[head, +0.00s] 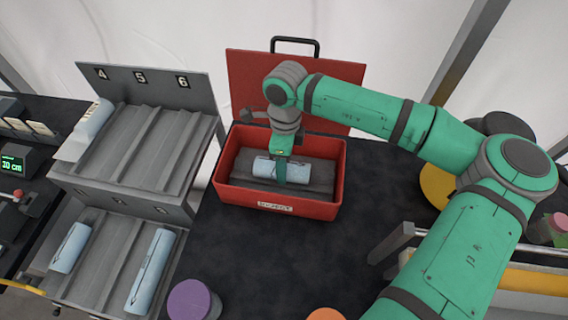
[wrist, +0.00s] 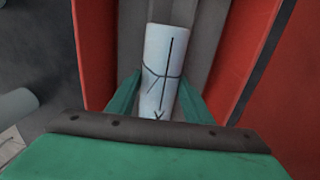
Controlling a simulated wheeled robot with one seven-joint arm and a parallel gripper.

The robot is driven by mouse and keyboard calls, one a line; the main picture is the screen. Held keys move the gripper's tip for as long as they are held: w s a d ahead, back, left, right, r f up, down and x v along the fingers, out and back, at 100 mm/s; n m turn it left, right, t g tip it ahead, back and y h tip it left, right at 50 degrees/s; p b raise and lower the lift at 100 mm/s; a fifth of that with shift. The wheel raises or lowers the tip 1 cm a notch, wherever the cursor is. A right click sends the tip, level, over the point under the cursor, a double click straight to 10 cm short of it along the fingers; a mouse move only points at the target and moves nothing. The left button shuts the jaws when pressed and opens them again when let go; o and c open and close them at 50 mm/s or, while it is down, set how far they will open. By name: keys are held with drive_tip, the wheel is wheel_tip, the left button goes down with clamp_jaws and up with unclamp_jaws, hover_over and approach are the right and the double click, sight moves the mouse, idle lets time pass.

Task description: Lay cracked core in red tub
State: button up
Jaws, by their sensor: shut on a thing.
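The red tub (head: 278,208) stands on the dark table with its lid raised at the back and a "REJECT" label on its front. The cracked core (head: 262,167), a pale blue cylinder, is inside the tub, low over the grey ridged lining. In the wrist view the core (wrist: 163,75) shows dark branching crack lines. My gripper (head: 281,176) reaches down into the tub and is shut on the core; its green fingers (wrist: 160,100) stand on both sides of it. I cannot tell whether the core touches the lining.
A grey rack (head: 140,165) with slots numbered 4, 5, 6 stands left of the tub, with pale cores (head: 152,270) in its lower tier and one at upper left (head: 92,121). A purple-topped cylinder (head: 194,300) stands in front.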

drive_tip(key=shift+f, duration=0.25)
idle(0.3)
drive_tip(key=o, duration=1.4)
drive_tip(key=shift+w, duration=0.1)
drive_tip(key=shift+o, duration=0.2)
drive_tip(key=shift+a, duration=0.1)
drive_tip(key=r, duration=1)
drive_tip(key=shift+w, duration=0.35)
drive_tip(key=shift+r, duration=0.35)
